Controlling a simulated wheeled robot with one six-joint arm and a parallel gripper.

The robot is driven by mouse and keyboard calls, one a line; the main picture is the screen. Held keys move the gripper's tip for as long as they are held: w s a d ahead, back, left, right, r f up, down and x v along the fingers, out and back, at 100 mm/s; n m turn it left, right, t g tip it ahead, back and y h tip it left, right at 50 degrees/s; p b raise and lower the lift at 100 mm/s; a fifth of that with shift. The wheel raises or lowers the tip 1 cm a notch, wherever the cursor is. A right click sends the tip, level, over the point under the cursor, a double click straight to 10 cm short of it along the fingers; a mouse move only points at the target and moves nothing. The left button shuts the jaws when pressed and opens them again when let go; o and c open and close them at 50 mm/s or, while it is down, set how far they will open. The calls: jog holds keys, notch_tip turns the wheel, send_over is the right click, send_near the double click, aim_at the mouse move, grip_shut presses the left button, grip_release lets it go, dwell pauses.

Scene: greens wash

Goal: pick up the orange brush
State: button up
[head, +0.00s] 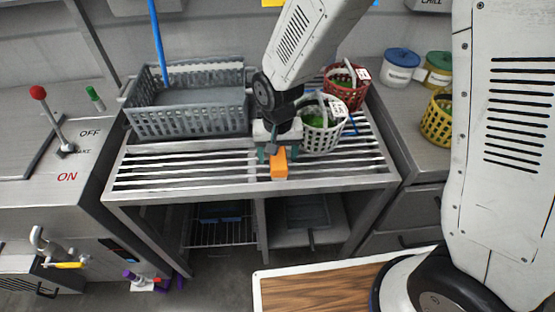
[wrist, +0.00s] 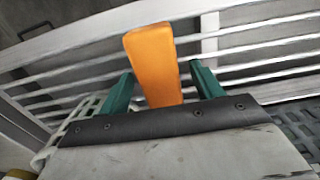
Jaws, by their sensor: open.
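The orange brush (head: 279,164) lies on the slatted metal rack (head: 140,170), near its front edge. In the wrist view the orange brush (wrist: 153,62) shows as a plain orange block between my gripper's two green fingers. My gripper (head: 275,152) is low over the rack, with the fingers on either side of the brush. In the wrist view my gripper (wrist: 160,85) is open, with a gap between the brush and the right finger. The near end of the brush is hidden behind the gripper body.
A grey crate (head: 190,122) stands left on the rack. A white basket (head: 321,138) and a red basket (head: 345,92) with greens stand to the right, close to my gripper. A yellow basket (head: 437,122) is on the right counter. The rack's front left is clear.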

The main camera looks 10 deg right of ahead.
jog(key=c, duration=1.2)
jog(key=shift+r, duration=0.1)
